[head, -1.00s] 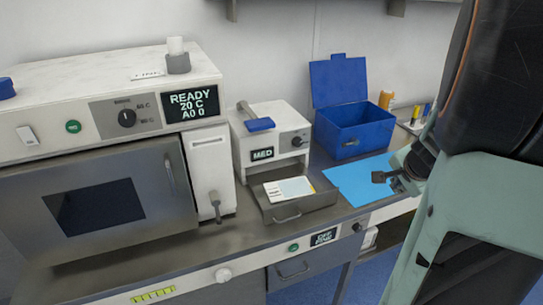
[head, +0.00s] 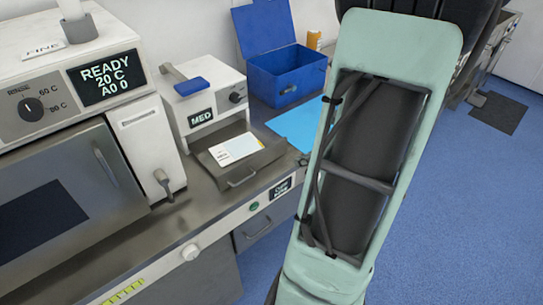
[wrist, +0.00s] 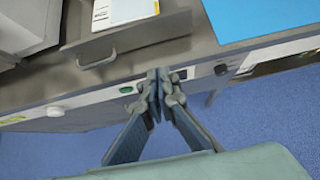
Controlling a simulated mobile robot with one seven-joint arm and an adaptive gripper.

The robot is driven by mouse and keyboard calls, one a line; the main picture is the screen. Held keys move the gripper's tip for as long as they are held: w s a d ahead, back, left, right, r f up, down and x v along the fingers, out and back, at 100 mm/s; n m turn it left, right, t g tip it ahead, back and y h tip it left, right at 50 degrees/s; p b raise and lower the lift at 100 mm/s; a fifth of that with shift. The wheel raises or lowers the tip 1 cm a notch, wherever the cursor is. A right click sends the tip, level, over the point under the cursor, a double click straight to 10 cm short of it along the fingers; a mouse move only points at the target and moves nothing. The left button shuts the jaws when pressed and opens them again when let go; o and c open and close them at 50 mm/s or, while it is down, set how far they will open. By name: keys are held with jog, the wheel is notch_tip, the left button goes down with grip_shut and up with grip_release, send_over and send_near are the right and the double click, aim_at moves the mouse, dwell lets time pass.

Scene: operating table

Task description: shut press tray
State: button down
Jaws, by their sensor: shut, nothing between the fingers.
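The press (head: 205,105) is a white box with a blue-handled lever and a MED display. Its grey tray (head: 262,163) is pulled out at the front, with a white and yellow packet (head: 236,150) lying on it. In the wrist view the tray (wrist: 150,32) is at the upper left, its handle (wrist: 98,60) facing me. My gripper (wrist: 160,75) is shut and empty, in front of the counter edge, to the right of the tray handle and apart from it.
A blue open-lidded box (head: 285,75) stands behind a light blue sheet (head: 298,125) right of the press. A steel-doored machine (head: 65,190) reading READY stands to the left.

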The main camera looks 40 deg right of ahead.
jog(key=x, duration=0.4)
jog(key=w+r+x, duration=0.1)
jog(key=x, duration=0.6)
jog(key=shift+w+a, duration=0.1)
jog(key=shift+w, duration=0.8)
jog(key=shift+w, duration=0.1)
jog(key=w, duration=0.6)
jog(key=w+a, duration=0.1)
jog(key=w, duration=1.3)
jog(key=shift+a, duration=0.35)
jog(key=shift+w+r+p, duration=0.1)
jog(key=shift+w+p, duration=0.1)
jog(key=shift+p, duration=0.1)
jog(key=shift+w+r, duration=0.1)
jog(key=shift+r, duration=0.05)
